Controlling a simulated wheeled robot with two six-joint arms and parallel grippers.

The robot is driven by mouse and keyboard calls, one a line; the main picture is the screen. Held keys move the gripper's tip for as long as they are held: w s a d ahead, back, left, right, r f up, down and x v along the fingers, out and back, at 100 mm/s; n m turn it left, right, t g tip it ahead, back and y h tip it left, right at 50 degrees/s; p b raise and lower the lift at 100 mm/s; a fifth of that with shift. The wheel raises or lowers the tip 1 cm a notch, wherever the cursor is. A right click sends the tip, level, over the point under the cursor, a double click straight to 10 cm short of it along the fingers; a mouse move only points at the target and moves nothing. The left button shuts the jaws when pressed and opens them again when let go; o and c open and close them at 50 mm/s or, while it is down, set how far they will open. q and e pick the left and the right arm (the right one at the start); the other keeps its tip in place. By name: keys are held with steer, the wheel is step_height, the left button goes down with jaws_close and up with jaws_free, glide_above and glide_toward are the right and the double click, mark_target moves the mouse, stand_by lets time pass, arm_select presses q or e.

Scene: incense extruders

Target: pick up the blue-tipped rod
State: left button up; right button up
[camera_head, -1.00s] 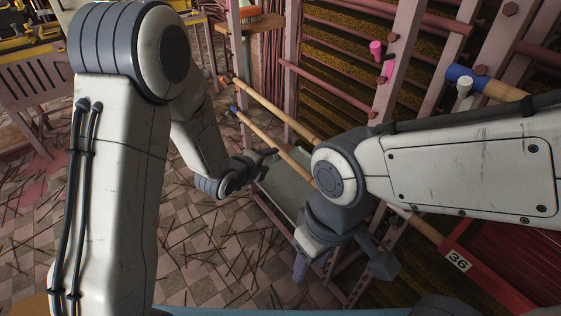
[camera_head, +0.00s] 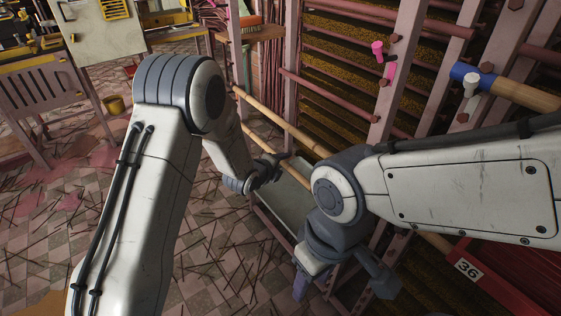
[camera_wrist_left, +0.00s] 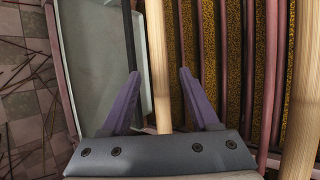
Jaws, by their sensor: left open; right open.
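A pale wooden rod (camera_head: 262,138) slopes down to the right along the rack in the head view. Its upper end, which showed a blue tip earlier, is hidden behind my left arm. My left gripper (camera_head: 268,172) is at this rod. In the left wrist view, the open left gripper (camera_wrist_left: 160,75) has a pale rod (camera_wrist_left: 157,60) running lengthwise between its two purple fingers, with visible gaps at the sides. Contact cannot be told. My right gripper (camera_head: 343,283) is open and empty, lower down. A thicker rod with a blue end (camera_head: 468,77) lies at the upper right.
A second pale rod (camera_head: 290,128) runs above the first and shows at the wrist view's right edge (camera_wrist_left: 305,90). A grey tray (camera_head: 290,205) lies below. Pink rack posts (camera_head: 398,70) stand close on the right. A red box marked 36 (camera_head: 500,275) is at lower right.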

arm_select(q)
jaws_close()
stand_by(1.4)
